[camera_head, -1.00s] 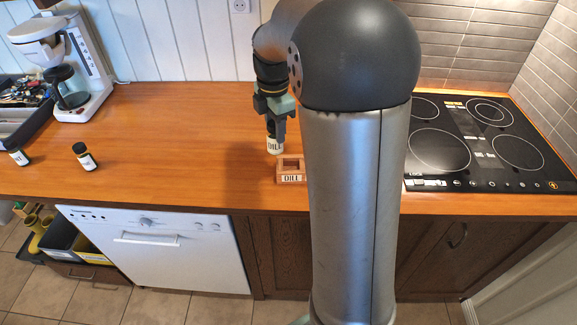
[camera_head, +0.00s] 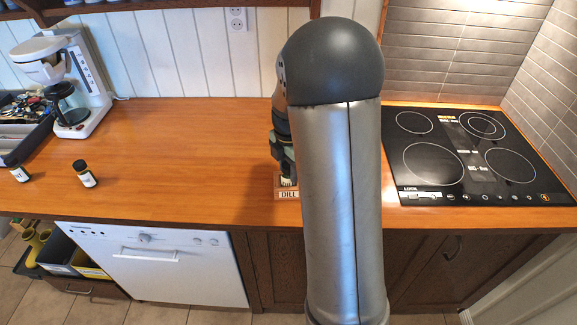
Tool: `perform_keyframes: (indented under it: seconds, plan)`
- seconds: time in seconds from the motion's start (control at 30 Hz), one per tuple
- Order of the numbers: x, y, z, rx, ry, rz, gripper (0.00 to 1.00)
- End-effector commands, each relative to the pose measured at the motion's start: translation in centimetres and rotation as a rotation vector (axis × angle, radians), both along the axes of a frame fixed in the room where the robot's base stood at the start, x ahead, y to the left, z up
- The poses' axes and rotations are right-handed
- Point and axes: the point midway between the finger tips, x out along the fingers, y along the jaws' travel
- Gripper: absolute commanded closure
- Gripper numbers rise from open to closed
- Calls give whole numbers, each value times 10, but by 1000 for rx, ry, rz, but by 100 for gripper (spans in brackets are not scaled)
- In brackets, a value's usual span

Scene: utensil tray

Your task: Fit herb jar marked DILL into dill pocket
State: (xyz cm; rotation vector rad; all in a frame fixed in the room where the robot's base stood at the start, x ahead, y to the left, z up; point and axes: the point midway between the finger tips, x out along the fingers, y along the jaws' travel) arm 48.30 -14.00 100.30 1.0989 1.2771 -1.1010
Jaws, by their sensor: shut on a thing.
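The dill pocket (camera_head: 290,194), a small reddish-brown wooden block with a DILL label, sits near the front edge of the counter. My arm column covers its right part. My gripper (camera_head: 287,172) is right over the pocket, partly hidden behind my own arm. It is shut on the DILL jar (camera_head: 289,182), of which only a small pale part shows just above the pocket. I cannot tell whether the jar's base is inside the opening or still above it.
A utensil tray (camera_head: 25,130) and a coffee maker (camera_head: 65,85) are at the left. A black cooktop (camera_head: 470,155) is at the right. The counter's middle is clear.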

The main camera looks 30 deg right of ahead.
Motion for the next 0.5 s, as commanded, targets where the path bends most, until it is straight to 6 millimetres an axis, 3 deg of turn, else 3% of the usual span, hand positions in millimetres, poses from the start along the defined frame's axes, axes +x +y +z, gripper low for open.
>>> perform_keyframes:
  seconds: [0.27, 0.3, 0.37, 0.5]
  plan:
    - [0, 0, -4, 0, -1, 0, 88]
    - [0, 0, -4, 0, -1, 0, 60]
    - [0, 0, -3, 0, -1, 0, 44]
    - [0, 0, -3, 0, -1, 0, 41]
